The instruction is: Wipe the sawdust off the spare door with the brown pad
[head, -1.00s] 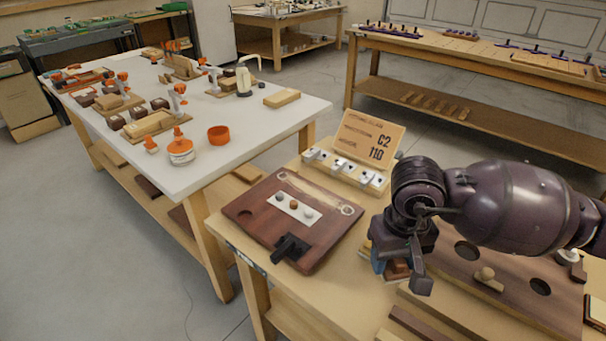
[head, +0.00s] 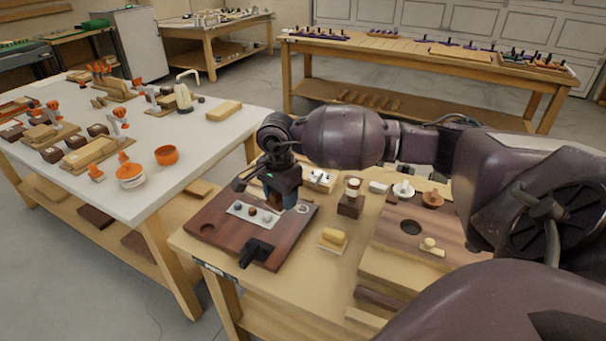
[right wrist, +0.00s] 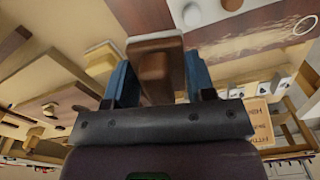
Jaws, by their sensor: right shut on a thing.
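The spare door (head: 222,224) is a dark red-brown board lying flat on the bench, with a pale strip of knobs and a black clamp-like piece on it. In the right wrist view, pale sawdust (right wrist: 252,44) lies in a streak on the door, beside a pale ring. In the head view my right gripper (head: 284,203) is over the door's far right part and hides much of the sawdust. It is shut on the brown pad (right wrist: 155,68), which sits between its blue fingers. I cannot tell whether the pad touches the door. My left gripper is not in view.
A yellow block on a small board (head: 333,239) lies right of the door. A dark block with a pale knob (head: 350,200) stands behind it. A brown panel with a round hole (head: 411,228) is further right. A white table (head: 170,190) with orange items stands left.

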